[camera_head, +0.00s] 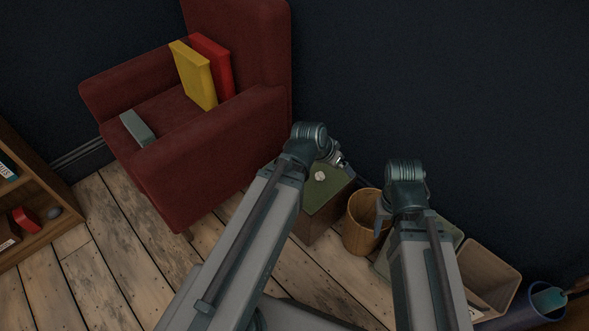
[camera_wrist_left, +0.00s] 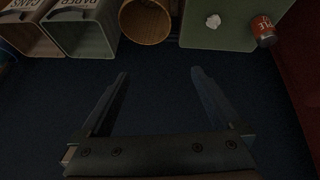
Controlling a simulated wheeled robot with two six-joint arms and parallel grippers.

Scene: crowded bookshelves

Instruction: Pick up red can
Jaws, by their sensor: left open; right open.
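The red can (camera_wrist_left: 264,31), with a white-lettered label, is at the right edge of the green-topped box (camera_wrist_left: 228,38) in the left wrist view. In the head view I cannot see the can; my left arm covers part of that box (camera_head: 322,190). My left gripper (camera_wrist_left: 158,74) is open and empty, its fingers pointing toward the box and bins, with the can beyond and to the right of them. In the head view the left gripper (camera_head: 343,164) is over the box. My right gripper (camera_head: 384,214) is partly hidden by its own wrist, near the round wooden bin.
A white crumpled piece (camera_head: 320,176) lies on the box. A round wooden bin (camera_head: 361,225) and tan bin (camera_head: 490,272) stand along the dark wall, with a blue bin (camera_head: 537,305) further right. A red armchair (camera_head: 190,140) stands left of the box. A bookshelf (camera_head: 40,190) is far left.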

